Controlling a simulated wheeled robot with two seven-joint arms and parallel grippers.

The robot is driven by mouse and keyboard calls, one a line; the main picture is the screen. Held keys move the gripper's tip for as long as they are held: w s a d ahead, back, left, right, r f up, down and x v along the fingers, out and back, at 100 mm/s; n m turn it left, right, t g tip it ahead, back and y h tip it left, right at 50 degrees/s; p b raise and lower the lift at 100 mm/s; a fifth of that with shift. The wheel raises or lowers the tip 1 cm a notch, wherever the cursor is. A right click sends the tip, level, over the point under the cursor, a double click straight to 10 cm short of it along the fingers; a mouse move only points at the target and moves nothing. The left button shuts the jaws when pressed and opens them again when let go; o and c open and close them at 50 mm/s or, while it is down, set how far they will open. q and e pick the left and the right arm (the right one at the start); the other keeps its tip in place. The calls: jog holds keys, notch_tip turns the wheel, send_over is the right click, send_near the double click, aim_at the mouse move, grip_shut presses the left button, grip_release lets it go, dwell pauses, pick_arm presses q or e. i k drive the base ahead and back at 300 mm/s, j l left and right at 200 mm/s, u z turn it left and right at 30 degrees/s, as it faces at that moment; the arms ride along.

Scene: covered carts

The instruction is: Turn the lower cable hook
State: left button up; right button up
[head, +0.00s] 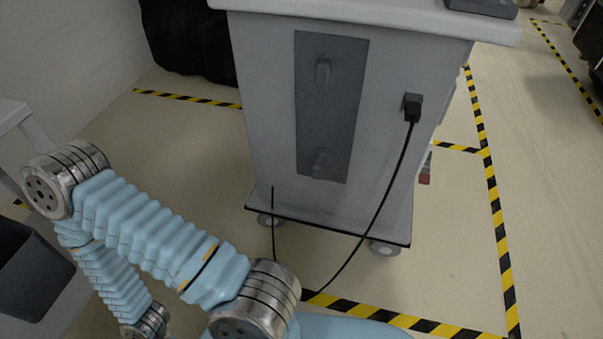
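The lower cable hook (319,160) is a small grey knob low on a dark grey vertical panel (331,110). The panel is on the side of a light grey cart (400,75). The upper cable hook (323,70) sits near the top of the same panel. Both hooks look bare of cable, though their exact turn is hard to read at this size. My blue-sleeved arm comes in from the left and bends at the lower middle, well short of the panel. Neither gripper shows in the head view.
A black cable (382,200) runs from a plug (412,106) on the cart down to the floor. The cart stands on castors (384,248). Yellow-black floor tape (494,200) runs on the right. A dark bin (32,270) is at lower left.

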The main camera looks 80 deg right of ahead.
aim_at(322, 153)
jog(key=z, duration=3)
